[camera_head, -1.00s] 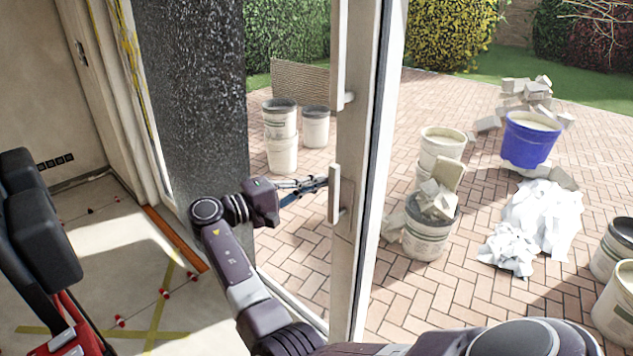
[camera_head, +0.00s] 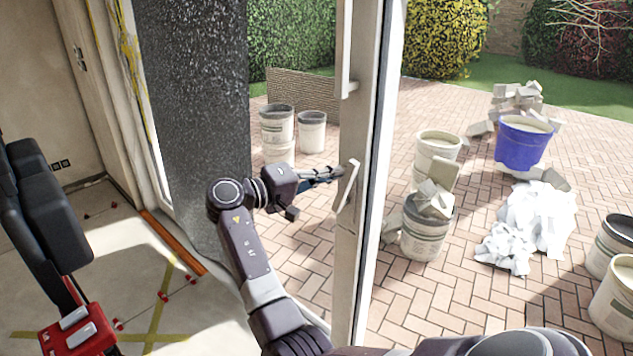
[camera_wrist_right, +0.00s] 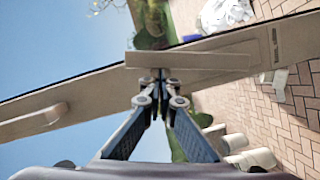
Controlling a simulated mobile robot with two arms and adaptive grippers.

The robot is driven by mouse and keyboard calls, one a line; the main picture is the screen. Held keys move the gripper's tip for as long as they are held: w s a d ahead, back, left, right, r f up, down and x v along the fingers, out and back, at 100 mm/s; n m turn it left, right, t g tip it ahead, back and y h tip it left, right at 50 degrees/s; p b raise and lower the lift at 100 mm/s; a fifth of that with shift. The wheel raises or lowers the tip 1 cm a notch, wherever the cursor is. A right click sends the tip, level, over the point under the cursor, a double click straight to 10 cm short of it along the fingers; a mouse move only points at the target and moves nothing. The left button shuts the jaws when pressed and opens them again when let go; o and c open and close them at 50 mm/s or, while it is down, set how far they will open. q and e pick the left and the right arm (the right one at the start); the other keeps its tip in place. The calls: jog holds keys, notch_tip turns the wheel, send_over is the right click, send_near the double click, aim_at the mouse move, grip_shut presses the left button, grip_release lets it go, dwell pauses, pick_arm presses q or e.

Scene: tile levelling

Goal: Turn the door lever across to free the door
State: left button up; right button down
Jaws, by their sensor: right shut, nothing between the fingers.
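The door lever (camera_head: 347,186) is a pale flat handle on the white door frame (camera_head: 352,260). It is tilted, its top leaning right. In the right wrist view the lever (camera_wrist_right: 195,61) lies across the picture just beyond my fingertips. My right gripper (camera_head: 338,173) is shut and empty, its tips at the lever's left side near the upper end. The tips look to be touching it; in the right wrist view the gripper (camera_wrist_right: 158,78) hides part of the contact. My left gripper is not in view.
A longer fixed pale handle (camera_head: 346,50) is higher on the frame. Beyond the door are stacked buckets (camera_head: 430,215), a blue bucket (camera_head: 522,142) and white rubble (camera_head: 530,225) on brick paving.

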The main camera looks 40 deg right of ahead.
aim_at(345, 184)
jog(key=s+m, duration=0.1)
jog(key=s+f+m+b, duration=0.1)
jog(key=s+m+b, duration=0.1)
jog(key=shift+s+d+f+t+y, duration=0.2)
jog(key=shift+s+d+t+y, duration=0.1)
jog(key=shift+t+y, duration=0.1)
jog(key=shift+s+d+f+b, duration=0.1)
jog(key=shift+s+f+b, duration=0.6)
jog(key=shift+s, duration=0.45)
jog(key=shift+s+d+f+b, duration=0.1)
jog(key=shift+s+f+b, duration=0.35)
jog(key=shift+s+f, duration=0.55)
jog(key=shift+s+r, duration=0.15)
jog(key=shift+r, duration=0.05)
